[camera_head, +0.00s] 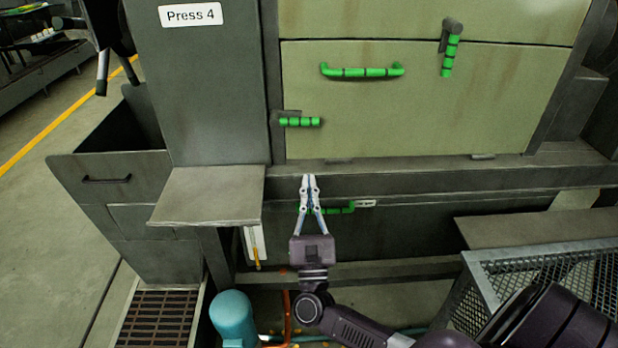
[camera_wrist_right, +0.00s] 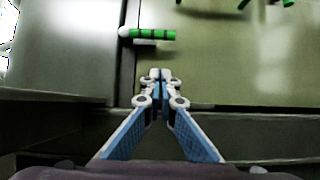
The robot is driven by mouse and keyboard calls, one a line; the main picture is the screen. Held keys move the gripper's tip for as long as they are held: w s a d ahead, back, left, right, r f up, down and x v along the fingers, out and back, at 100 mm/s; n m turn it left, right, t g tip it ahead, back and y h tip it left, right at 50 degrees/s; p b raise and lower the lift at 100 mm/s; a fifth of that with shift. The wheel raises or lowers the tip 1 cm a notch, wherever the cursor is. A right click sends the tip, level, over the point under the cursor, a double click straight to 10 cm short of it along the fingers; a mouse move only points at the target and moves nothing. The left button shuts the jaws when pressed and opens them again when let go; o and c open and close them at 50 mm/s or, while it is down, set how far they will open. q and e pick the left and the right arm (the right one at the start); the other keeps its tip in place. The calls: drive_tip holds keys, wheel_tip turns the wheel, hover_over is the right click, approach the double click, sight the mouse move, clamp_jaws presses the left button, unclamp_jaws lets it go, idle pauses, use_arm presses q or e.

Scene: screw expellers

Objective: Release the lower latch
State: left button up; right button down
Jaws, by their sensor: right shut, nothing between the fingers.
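The pale green door panel (camera_head: 420,110) of Press 4 has a green-gripped latch (camera_head: 301,121) lying horizontal at its lower left edge. A second green-gripped latch (camera_head: 450,55) hangs vertical at its upper right. The lower left latch also shows in the right wrist view (camera_wrist_right: 155,34), ahead of my fingertips. My right gripper (camera_head: 308,178) is shut and empty, pointing up at the frame below the panel. Its fingertips (camera_wrist_right: 160,75) are apart from the latch, below it. My left gripper cannot be made out.
A green bar handle (camera_head: 362,72) is on the panel. Another green handle (camera_head: 340,210) sits on the lower front, partly behind my right gripper. A metal shelf (camera_head: 210,195) juts out at left. A mesh-sided guard (camera_head: 540,280) stands at lower right.

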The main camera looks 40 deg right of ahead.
drive_tip(key=shift+w+d+r+p, duration=0.6)
drive_tip(key=shift+w+r+p, duration=0.3)
drive_tip(key=shift+r, duration=0.4)
drive_tip(key=shift+w+d+r+p, duration=0.7)
drive_tip(key=shift+w+r, duration=0.35)
drive_tip(key=shift+r, duration=0.3)
drive_tip(key=shift+w+d+r+p, duration=0.5)
drive_tip(key=shift+w+r+p, duration=0.4)
drive_tip(key=shift+r, duration=0.4)
drive_tip(key=shift+w, duration=0.1)
